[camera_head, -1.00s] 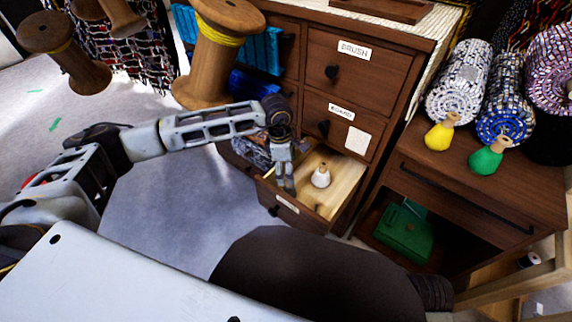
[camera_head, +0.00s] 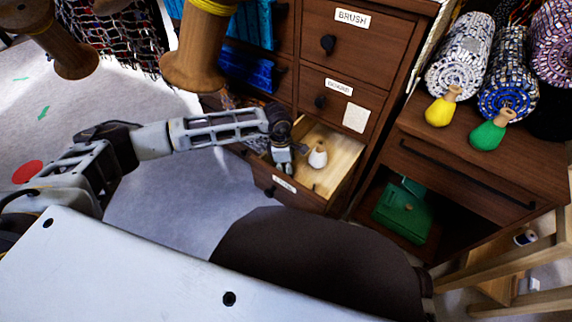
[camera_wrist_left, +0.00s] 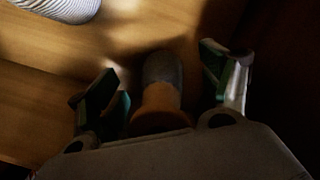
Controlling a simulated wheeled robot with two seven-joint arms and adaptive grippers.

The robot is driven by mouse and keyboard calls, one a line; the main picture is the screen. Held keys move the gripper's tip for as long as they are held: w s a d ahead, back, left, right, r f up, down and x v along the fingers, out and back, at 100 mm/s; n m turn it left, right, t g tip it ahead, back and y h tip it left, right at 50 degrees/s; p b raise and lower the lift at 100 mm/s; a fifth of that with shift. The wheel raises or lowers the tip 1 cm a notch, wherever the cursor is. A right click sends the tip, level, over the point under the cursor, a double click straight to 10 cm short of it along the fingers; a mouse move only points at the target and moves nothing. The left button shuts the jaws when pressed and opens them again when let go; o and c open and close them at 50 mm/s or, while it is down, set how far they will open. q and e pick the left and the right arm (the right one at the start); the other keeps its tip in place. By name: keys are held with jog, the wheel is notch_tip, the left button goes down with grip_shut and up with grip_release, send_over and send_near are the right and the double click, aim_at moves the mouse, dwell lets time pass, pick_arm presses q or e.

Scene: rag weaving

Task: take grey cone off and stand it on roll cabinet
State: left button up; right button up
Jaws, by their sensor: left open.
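My left gripper (camera_head: 282,160) reaches down into the open, light wood drawer (camera_head: 338,150) of the dark drawer cabinet. In the left wrist view its two fingers (camera_wrist_left: 160,78) are open, one on each side of the grey cone (camera_wrist_left: 162,68) with its orange-brown wooden end. The fingers look apart from it. In the head view the grey cone is hidden behind the gripper. A white cone (camera_head: 317,158) stands just right of the gripper in the drawer. The roll cabinet (camera_head: 535,165) is at right. My right gripper is not in view.
Yellow (camera_head: 440,110) and green (camera_head: 488,135) cones stand on the roll cabinet, before several rag rolls (camera_head: 460,60). A green box (camera_head: 402,212) sits in its open lower bay. A large wooden spool (camera_head: 195,60) hangs near my left arm. A brown rounded seat (camera_head: 320,250) is in front.

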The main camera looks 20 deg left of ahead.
pick_arm(q)
jog(key=shift+f, duration=0.15)
jog(key=shift+c, duration=0.5)
jog(key=c, duration=1)
